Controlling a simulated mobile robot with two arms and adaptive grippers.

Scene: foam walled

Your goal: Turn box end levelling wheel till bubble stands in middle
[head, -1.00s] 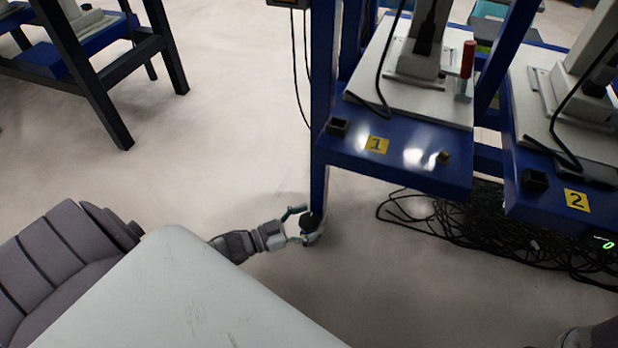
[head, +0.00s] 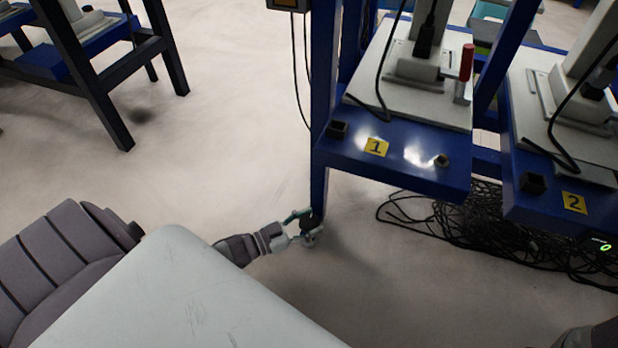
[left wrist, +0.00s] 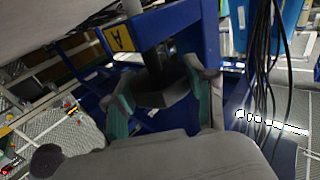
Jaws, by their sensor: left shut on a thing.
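The dark levelling wheel (head: 309,222) is at the foot of the blue leg of bench 1, low over the floor. My left gripper (head: 304,227) is shut on it, with one finger on each side. In the left wrist view the wheel (left wrist: 160,88) is a dark, faceted block between the greenish fingers of my left gripper (left wrist: 165,100). A small round fitting (head: 442,160) sits on the blue shelf near label 1; it may be the bubble level, but no bubble can be made out. My right gripper is out of view.
Bench 1's blue shelf (head: 400,168) overhangs right of the gripper. Bench 2 (head: 535,205) stands beside it. Tangled black cables (head: 480,235) lie on the floor below. Another blue frame (head: 100,75) stands at upper left. The floor between is clear.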

